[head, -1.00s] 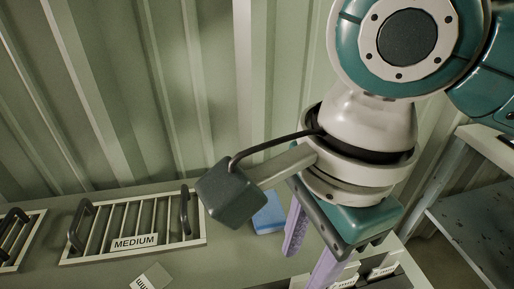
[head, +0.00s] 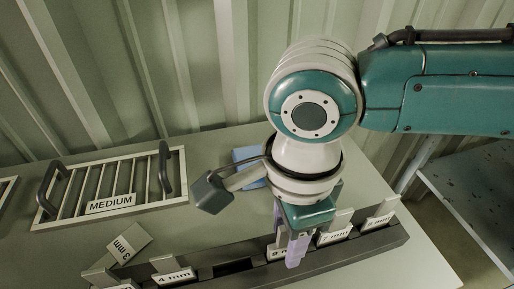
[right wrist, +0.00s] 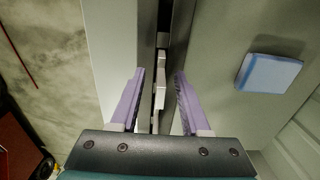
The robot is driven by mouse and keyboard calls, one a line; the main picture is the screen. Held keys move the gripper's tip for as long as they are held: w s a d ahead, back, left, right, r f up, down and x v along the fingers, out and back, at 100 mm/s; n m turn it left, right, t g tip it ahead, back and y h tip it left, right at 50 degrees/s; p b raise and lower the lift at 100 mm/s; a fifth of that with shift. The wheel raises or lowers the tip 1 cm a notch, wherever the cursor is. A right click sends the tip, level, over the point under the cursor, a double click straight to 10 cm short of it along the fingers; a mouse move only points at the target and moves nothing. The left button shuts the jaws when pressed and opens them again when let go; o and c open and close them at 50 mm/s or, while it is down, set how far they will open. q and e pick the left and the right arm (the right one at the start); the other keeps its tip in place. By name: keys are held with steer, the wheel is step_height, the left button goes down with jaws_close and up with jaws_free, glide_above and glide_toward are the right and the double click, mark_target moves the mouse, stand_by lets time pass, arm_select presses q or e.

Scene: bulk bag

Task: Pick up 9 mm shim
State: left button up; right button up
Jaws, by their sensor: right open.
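A dark rack (head: 345,254) holds several upright pale shims with white labels. The label of one shim (head: 277,253) is partly hidden behind my right gripper (head: 290,250), so I cannot fully read its number. My right gripper's lilac fingers are open at that shim. In the right wrist view the gripper (right wrist: 158,82) has its fingers apart, one on each side of the rack (right wrist: 177,25), with pale shims (right wrist: 160,92) in line between them. I cannot tell whether the fingers touch a shim. My left gripper is not in view.
A tray labelled MEDIUM (head: 110,203) with two dark handles lies at the left. A loose 3 mm shim (head: 128,243) leans or lies near the rack's left end. A 4 mm shim (head: 174,277) stands left of a dark gap. A blue block (head: 247,156) lies behind my gripper.

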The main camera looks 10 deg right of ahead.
steer(key=shift+c, duration=0.3)
jaws_close()
stand_by(1.1)
